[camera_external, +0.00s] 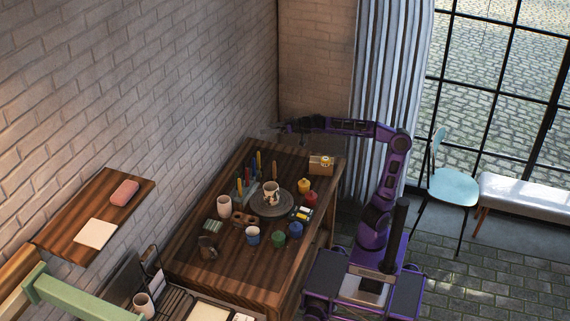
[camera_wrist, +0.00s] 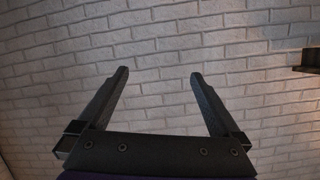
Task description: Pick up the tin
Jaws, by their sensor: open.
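My gripper (camera_wrist: 158,73) is open and empty in the wrist view, with its two fingers wide apart in front of the brick wall. In the external view my gripper (camera_external: 284,130) is small and dark, above the far end of the wooden table near the wall. No single object is clearly the tin. A small flat case with coloured patches (camera_external: 301,213), perhaps a paint tin, lies on the table right of the round grey plate (camera_external: 283,211). A tan box (camera_external: 321,164) sits at the table's far right corner. Neither shows in the wrist view.

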